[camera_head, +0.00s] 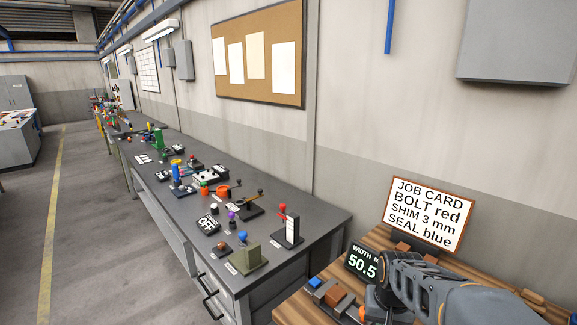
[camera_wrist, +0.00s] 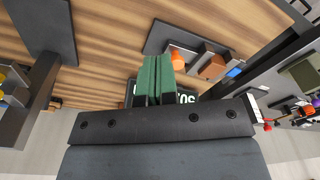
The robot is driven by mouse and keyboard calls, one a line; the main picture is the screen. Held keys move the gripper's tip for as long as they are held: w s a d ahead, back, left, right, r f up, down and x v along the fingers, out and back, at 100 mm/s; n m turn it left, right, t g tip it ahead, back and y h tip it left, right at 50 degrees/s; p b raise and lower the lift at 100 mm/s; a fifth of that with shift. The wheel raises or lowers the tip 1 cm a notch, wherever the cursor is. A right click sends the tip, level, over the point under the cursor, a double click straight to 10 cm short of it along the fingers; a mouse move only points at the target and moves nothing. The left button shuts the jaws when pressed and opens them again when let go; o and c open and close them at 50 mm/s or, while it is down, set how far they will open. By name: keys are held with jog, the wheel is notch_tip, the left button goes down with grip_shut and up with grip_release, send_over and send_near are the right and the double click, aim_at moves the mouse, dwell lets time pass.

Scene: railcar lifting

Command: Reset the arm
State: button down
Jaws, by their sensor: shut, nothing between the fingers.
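My gripper (camera_wrist: 156,78) shows in the wrist view with its two green-padded fingers pressed together and nothing between them. It is over the wooden table (camera_wrist: 105,50), in front of a dark display with pale digits that it partly covers. In the head view my arm reaches in at the lower right over the wooden table (camera_head: 283,312), and the fingertips are not clearly visible there.
A job card (camera_head: 428,215) stands at the back of the wooden table. The width display (camera_head: 362,263) reads about 50.5. Near it are an orange-brown block (camera_head: 335,295) and a blue piece (camera_head: 315,283). A long grey bench (camera_head: 318,212) to the left carries several small devices.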

jog(key=s+a+r+n+t, duration=0.3)
jog(key=s+a+r, duration=0.1)
jog(key=s+r, duration=0.3)
jog(key=shift+s+a+t, duration=0.2)
jog(key=shift+a+t, duration=0.1)
jog(key=shift+t, duration=0.1)
dwell(1.5)
